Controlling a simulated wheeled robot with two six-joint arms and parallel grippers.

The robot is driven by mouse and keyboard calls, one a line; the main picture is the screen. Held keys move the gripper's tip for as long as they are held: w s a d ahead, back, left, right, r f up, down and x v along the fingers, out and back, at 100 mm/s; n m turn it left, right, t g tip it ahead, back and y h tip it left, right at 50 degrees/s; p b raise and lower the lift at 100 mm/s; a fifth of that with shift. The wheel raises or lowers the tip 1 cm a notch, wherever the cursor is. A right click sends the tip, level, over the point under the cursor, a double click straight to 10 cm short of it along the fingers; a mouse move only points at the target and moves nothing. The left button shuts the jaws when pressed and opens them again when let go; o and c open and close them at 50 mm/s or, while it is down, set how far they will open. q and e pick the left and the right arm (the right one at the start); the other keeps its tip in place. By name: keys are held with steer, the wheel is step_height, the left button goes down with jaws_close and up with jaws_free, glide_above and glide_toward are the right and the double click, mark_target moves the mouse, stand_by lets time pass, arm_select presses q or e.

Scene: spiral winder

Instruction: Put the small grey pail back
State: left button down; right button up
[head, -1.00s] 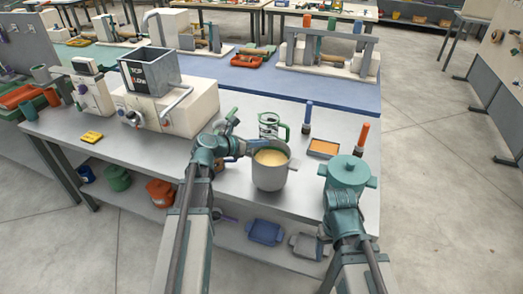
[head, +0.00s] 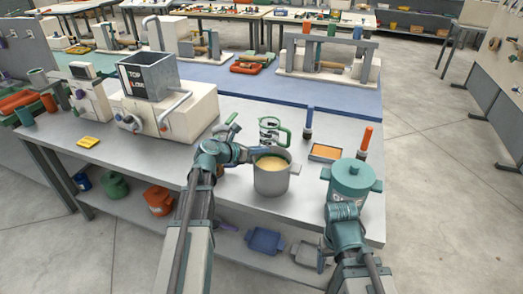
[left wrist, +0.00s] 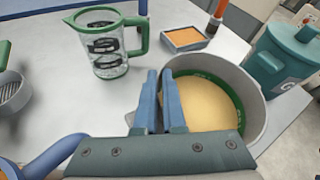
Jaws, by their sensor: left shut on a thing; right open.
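The small grey pail (head: 271,182) holds a pale yellow filling and is near the front edge of the grey table. I cannot tell whether its base touches the table. My left gripper (head: 262,151) is shut on the pail's rim at the far left side. In the left wrist view its blue fingers (left wrist: 158,98) overlap the rim of the pail (left wrist: 254,96), and a green band shows inside. My right gripper (head: 343,207) is open, in front of a lidded teal pot (head: 352,178); its fingertips are largely hidden.
A clear jug with a green handle (head: 270,131) stands behind the pail. An orange-filled tray (head: 325,152), a blue-handled tool (head: 308,124) and an orange-handled tool (head: 365,143) are to its right. A white machine with a hopper (head: 165,105) stands left.

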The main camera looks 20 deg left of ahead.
arm_select(q)
steer(key=shift+r, duration=0.1)
steer(key=c, duration=1)
jaws_free()
steer(key=p+v, duration=0.4)
steer(key=v, duration=0.8)
steer(key=shift+p, duration=0.4)
